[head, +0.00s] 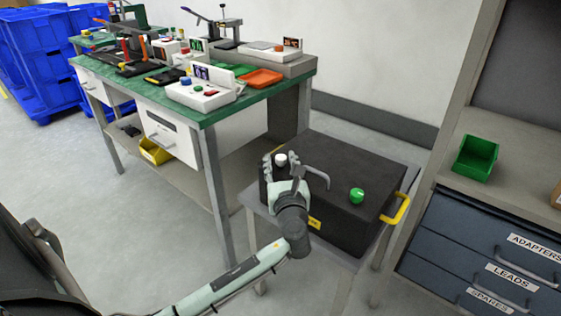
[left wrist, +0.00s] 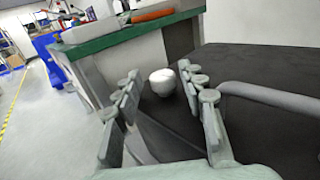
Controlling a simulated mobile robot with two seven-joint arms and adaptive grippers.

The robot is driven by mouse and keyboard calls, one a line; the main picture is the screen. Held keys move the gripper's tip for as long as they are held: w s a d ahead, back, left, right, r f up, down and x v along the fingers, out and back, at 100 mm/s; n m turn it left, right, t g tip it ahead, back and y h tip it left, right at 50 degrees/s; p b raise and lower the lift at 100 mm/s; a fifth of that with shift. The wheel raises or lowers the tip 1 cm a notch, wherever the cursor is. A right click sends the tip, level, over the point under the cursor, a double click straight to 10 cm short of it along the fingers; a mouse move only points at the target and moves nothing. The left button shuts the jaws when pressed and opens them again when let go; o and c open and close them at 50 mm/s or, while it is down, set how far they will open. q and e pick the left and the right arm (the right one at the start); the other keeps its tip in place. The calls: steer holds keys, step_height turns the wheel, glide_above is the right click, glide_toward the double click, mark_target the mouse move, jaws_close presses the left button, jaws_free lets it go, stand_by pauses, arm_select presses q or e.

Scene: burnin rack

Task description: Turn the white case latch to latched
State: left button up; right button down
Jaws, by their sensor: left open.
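The black case (head: 325,172) lies on a grey stand. The white case latch (head: 280,159) is a round knob near the case's far left corner. My left gripper (head: 281,170) is open over that left end of the case, close to the white latch. In the left wrist view the white latch (left wrist: 163,83) shows between the two open fingers (left wrist: 160,92), with gaps on both sides. I cannot tell how far the fingertips reach around it, nor which way the latch is turned. A green knob (head: 357,195) sits on the right part of the case. My right gripper is out of view.
A grey bar handle (head: 318,174) rises from the case top just right of my gripper; it also shows in the left wrist view (left wrist: 268,95). A yellow handle (head: 397,208) is at the case's right side. A green-topped bench (head: 215,112) stands close behind on the left.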

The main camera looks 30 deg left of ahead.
arm_select(q)
steer(key=v, duration=0.7)
steer(key=shift+s+d, duration=0.25)
steer(key=shift+d, duration=0.05)
